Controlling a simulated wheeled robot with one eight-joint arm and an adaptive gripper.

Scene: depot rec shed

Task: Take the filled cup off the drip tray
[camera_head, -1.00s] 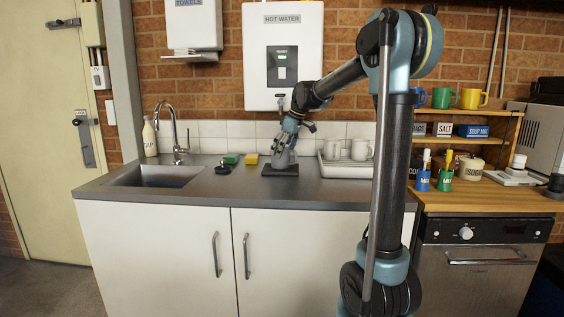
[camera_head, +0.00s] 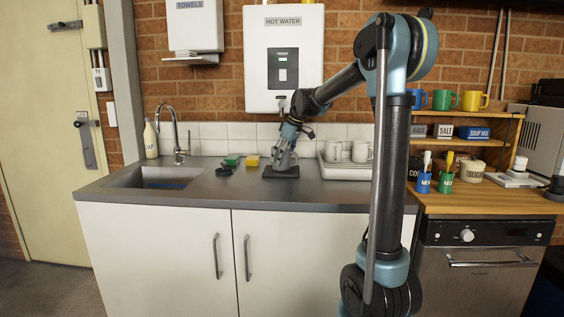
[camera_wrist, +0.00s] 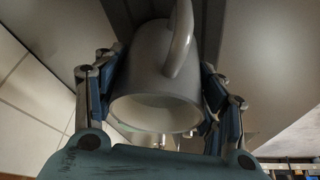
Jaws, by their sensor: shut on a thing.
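A grey-white cup (camera_wrist: 160,75) fills the middle of the wrist view, its open rim facing the camera and its handle at the top. My gripper (camera_wrist: 160,95) has a finger on each side of it and is shut on its body. Its inside looks pale; I cannot make out a liquid level. In the head view my gripper (camera_head: 284,157) points down over the dark drip tray (camera_head: 281,173), below the hot water dispenser (camera_head: 282,60). The cup is mostly hidden by the fingers there, and I cannot tell whether it touches the tray.
Two pale mugs (camera_head: 360,151) stand on a white rack (camera_head: 337,170) just right of the tray. A yellow sponge (camera_head: 251,161) and a green one (camera_head: 232,160) lie to the left, near the sink (camera_head: 155,178). The front counter strip is clear.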

